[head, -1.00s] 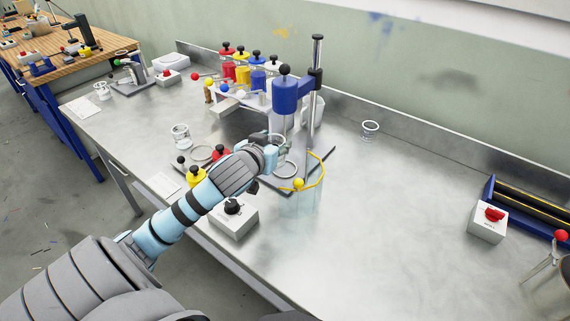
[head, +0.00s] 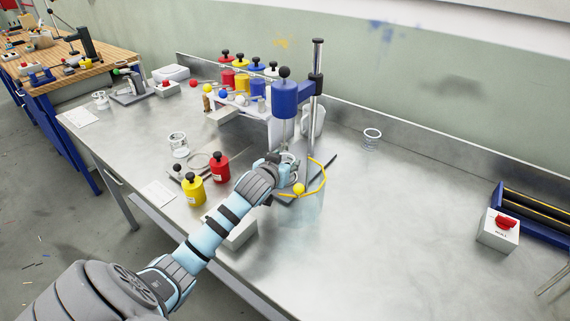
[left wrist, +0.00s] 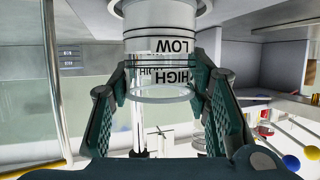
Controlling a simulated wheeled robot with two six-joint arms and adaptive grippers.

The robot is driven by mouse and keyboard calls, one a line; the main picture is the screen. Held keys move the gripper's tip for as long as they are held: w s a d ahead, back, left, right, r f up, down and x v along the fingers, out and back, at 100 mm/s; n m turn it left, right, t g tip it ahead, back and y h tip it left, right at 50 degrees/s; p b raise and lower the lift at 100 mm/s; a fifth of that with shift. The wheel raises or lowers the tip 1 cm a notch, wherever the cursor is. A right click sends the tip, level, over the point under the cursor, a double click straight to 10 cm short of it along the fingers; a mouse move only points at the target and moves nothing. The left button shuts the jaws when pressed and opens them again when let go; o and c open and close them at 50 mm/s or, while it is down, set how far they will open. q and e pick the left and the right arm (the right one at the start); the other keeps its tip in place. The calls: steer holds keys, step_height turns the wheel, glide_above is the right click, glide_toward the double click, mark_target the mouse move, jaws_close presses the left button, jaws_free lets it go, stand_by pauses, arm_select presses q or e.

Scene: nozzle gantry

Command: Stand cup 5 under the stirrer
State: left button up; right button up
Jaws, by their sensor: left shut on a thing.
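The stirrer has a blue motor head (head: 285,98) on a steel post (head: 316,110), with a pale cylinder hanging below the head. My left gripper (head: 280,163) is low beneath it, over the stirrer's base. In the left wrist view the gripper (left wrist: 165,105) is shut on a clear cup (left wrist: 160,78) with HIGH and LOW marks, one finger on each side. I take it for cup 5, but no number is legible. In the head view the gripper mostly hides the cup, so I cannot tell whether it touches the base. My right gripper is not in view.
A red jar (head: 219,168) and a yellow jar (head: 194,191) stand left of my arm. Other clear cups stand at left (head: 178,144) and right (head: 371,139). The right-hand tabletop is mostly clear.

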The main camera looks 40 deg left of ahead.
arm_select(q)
steer(key=shift+s, duration=0.1)
steer(key=o, duration=1.3)
steer(key=shift+r, duration=0.1)
steer(key=shift+s+d+r, duration=0.15)
steer(key=shift+s, duration=0.15)
steer(key=p+v, duration=0.2)
steer(key=v, duration=0.9)
steer(key=shift+s+p, duration=0.1)
steer(key=shift+p, duration=0.3)
